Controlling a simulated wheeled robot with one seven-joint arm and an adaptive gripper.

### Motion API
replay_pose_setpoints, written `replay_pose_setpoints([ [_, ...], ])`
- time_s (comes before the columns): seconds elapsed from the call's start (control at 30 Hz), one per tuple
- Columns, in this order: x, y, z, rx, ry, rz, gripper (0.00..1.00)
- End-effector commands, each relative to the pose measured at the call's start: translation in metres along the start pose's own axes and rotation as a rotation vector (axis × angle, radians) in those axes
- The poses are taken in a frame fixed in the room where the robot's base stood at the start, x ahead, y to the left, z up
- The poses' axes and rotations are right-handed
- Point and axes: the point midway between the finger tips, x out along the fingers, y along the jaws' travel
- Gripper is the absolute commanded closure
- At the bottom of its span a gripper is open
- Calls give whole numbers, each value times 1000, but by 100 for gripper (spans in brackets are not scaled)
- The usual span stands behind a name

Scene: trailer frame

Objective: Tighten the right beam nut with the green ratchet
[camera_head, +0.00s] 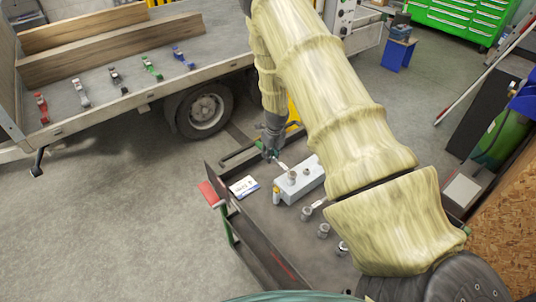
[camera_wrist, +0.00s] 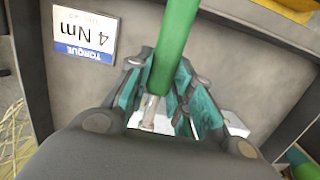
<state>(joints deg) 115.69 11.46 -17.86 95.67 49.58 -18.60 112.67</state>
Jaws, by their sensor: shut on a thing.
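My gripper (camera_head: 270,150) is above the far left part of the cart and shut on the green ratchet (camera_wrist: 177,45). In the wrist view, the teal-padded fingers (camera_wrist: 165,100) close around its green handle, and its silver shaft shows below them. In the head view, the silver shaft (camera_head: 283,166) reaches toward a pale grey block (camera_head: 311,183) on the cart. A round metal piece (camera_head: 292,176) stands at the block's left part, by the ratchet's end. A smaller metal piece (camera_head: 307,171) is on the block to its right. I cannot tell whether the ratchet is seated on either.
The cart (camera_head: 265,225) carries a "4 Nm" torque card (camera_head: 244,187), a yellow-capped item (camera_head: 276,196) and loose sockets (camera_head: 323,231). A red item (camera_head: 208,193) is at its left edge. A trailer (camera_head: 130,90) with several coloured clamps stands behind. Open floor lies left.

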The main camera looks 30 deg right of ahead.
Motion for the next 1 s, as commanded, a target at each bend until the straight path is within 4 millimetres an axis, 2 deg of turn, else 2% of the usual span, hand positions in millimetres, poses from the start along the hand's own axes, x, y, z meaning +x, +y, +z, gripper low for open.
replay_pose_setpoints([
  [0.33,-1,0,1,-3,-2,0,100],
  [1.0,-2,43,-7,-329,-1,47,100],
])
